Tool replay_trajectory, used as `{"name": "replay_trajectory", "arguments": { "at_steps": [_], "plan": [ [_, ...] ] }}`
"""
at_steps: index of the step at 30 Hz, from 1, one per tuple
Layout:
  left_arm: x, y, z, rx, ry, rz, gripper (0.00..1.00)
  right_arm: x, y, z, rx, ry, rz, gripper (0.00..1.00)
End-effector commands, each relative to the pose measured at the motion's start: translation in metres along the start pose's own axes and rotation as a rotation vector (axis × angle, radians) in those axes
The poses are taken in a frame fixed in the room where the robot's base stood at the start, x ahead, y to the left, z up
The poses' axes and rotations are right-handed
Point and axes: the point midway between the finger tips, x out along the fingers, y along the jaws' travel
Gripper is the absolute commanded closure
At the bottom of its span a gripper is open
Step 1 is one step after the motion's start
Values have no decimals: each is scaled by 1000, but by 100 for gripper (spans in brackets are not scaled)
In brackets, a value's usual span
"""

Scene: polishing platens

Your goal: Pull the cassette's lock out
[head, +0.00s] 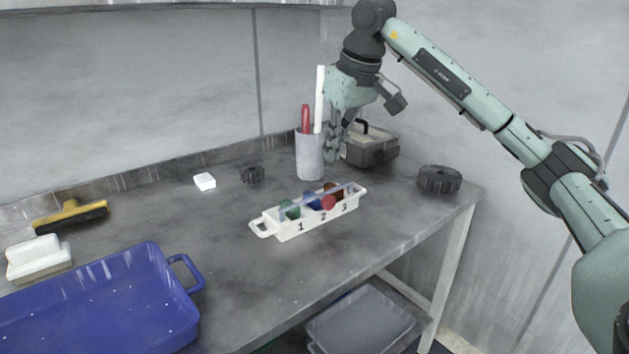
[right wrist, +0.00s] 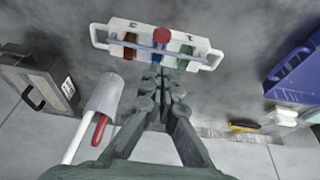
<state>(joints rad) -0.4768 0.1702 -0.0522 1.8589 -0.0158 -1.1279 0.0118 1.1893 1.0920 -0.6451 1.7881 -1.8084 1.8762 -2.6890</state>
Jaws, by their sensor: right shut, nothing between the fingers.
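The white cassette (head: 290,232), marked 1, 2 and 3, stands on the middle of the table. It holds green, blue and brown pieces. A pale lilac bar (head: 345,187), which looks like the lock, lies along its top over the pieces. A red knob (head: 328,202) shows at the bar's side; it also shows in the right wrist view (right wrist: 162,35). My right gripper (head: 335,156) is shut and empty, above the table behind the cassette and apart from it. In the right wrist view the cassette (right wrist: 203,58) lies beyond its fingertips. My left gripper is not in view.
A grey cup (head: 309,160) with a red and a white stick stands close to my right gripper. A grey toolbox (head: 371,152) is behind it. A dark gear (head: 440,179) lies at right. A blue tray (head: 150,262) fills the front left.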

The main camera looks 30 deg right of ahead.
Motion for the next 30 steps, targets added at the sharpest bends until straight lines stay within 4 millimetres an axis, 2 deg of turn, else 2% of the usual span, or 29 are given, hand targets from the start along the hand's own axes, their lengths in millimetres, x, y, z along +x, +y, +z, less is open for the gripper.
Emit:
{"name": "replay_trajectory", "arguments": {
  "at_steps": [7, 11, 24, 30],
  "plan": [
    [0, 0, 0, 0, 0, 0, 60, 1, 0, 0, 0, 0, 0, 100],
    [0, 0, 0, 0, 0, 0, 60, 10, 0, 1, 0, -3, 0, 100],
    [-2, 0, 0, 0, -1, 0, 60, 84, 0, 1, 1, -3, -1, 100],
    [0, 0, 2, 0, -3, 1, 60, 99, 0, 0, 0, -1, -1, 100]
  ]
}}
